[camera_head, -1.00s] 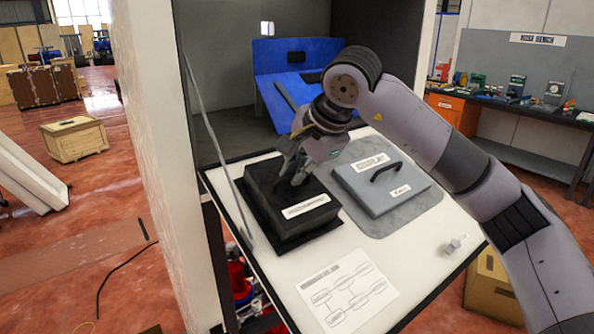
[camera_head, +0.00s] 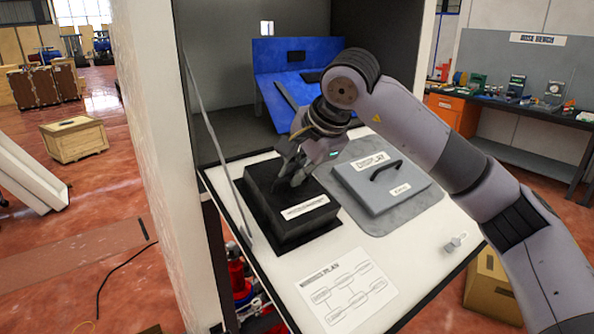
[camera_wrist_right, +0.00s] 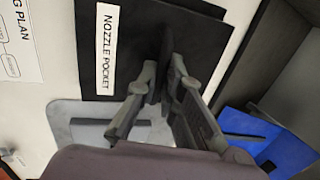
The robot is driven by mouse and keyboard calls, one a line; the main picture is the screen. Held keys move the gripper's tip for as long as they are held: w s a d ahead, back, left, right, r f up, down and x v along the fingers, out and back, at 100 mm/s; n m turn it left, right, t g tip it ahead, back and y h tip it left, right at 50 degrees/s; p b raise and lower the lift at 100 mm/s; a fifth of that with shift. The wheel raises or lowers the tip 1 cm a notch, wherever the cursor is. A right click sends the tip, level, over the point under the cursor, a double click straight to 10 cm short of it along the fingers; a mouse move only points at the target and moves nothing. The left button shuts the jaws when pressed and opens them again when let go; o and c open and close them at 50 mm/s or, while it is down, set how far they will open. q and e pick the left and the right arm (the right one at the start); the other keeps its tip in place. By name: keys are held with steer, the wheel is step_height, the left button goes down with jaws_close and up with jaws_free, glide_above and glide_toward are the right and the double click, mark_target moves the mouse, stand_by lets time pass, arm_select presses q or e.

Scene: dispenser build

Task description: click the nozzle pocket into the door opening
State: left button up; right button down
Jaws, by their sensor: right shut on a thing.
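The nozzle pocket is a black block (camera_head: 268,203) with a white label, lying on a black mat on the white board in the head view. In the right wrist view the pocket (camera_wrist_right: 140,60) shows its "NOZZLE POCKET" label. My right gripper (camera_head: 285,180) reaches down onto its top and is shut on a dark upright part (camera_wrist_right: 165,75) of it. The pocket appears to rest on the mat. The blue slanted panel (camera_head: 292,85) behind has dark openings; I cannot tell whether one is the door opening. My left gripper is not in view.
A grey "DISPLAY" panel (camera_head: 378,186) with a black handle lies on a grey mat right of the pocket. A plan sheet (camera_head: 347,290) lies at the front, and a small clear part (camera_head: 455,243) near the right edge. A tall white wall (camera_head: 150,150) stands left.

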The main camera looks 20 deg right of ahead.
steer(key=c, duration=1.6)
jaws_free()
steer(key=shift+c, duration=0.2)
steer(key=o, duration=0.5)
steer(key=shift+r, duration=0.15)
steer(key=shift+p+v, duration=1.05)
steer(key=shift+v, duration=1.85)
